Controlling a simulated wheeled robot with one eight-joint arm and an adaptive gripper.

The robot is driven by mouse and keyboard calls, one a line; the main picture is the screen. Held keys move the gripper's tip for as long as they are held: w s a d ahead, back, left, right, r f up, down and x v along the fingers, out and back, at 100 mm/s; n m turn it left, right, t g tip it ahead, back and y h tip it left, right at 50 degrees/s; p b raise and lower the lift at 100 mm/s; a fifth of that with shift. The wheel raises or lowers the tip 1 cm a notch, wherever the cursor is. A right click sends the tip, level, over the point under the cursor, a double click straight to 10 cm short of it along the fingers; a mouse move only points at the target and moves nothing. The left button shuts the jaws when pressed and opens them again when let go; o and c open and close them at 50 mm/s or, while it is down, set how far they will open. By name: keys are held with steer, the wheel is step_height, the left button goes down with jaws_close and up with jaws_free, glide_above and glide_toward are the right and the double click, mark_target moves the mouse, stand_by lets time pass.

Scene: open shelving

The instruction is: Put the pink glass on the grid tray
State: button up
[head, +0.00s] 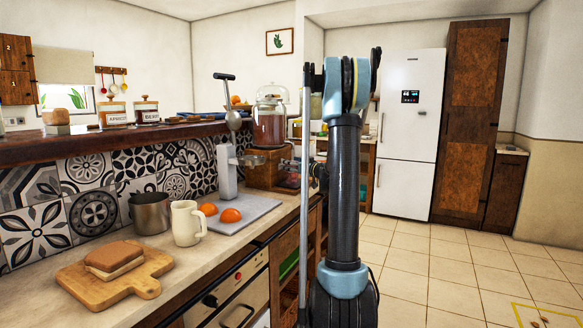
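I cannot make out a pink glass or a grid tray in the head view. A flat grey board (262,209) lies on the counter, with no grid visible on it. My own arm stands upright in the middle of the view, dark with light blue joints, and hides part of the room behind it.
The counter (178,262) on the left holds a cutting board (75,281) with a sandwich, a white mug (186,224), a grey pot (150,213), oranges (230,215) and a juicer (227,170). A white fridge (408,130) stands behind.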

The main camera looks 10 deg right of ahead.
steer(key=o, duration=1.3)
steer(key=shift+c, duration=0.2)
